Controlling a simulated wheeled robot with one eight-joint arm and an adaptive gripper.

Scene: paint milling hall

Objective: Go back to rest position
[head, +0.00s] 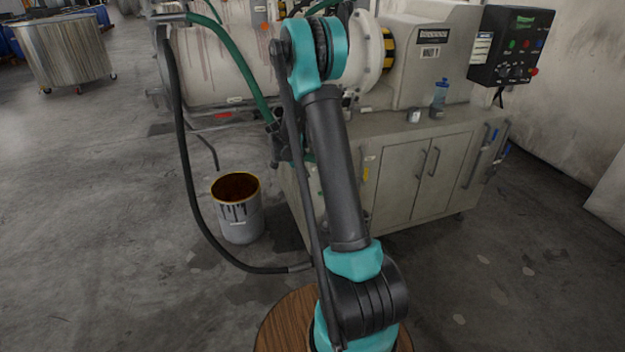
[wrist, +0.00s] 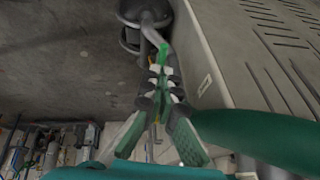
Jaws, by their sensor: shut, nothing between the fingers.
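My gripper (wrist: 163,72) shows in the middle of the wrist view, its green and white fingers with dark joints brought together at the tips. It is shut and I see nothing held between the fingers. In the head view my teal and dark grey arm rises from the bottom and bends over at the top, in front of the mill. The gripper is mostly hidden behind the arm there, so its distance from the mill and cabinet is hard to tell.
A mill (head: 215,65) stands on a grey cabinet (head: 395,185) behind my arm. A green hose (head: 245,75) and a black hose (head: 185,165) hang near it. A paint bucket (head: 240,222) is on the floor. A control box (head: 510,45) is at right.

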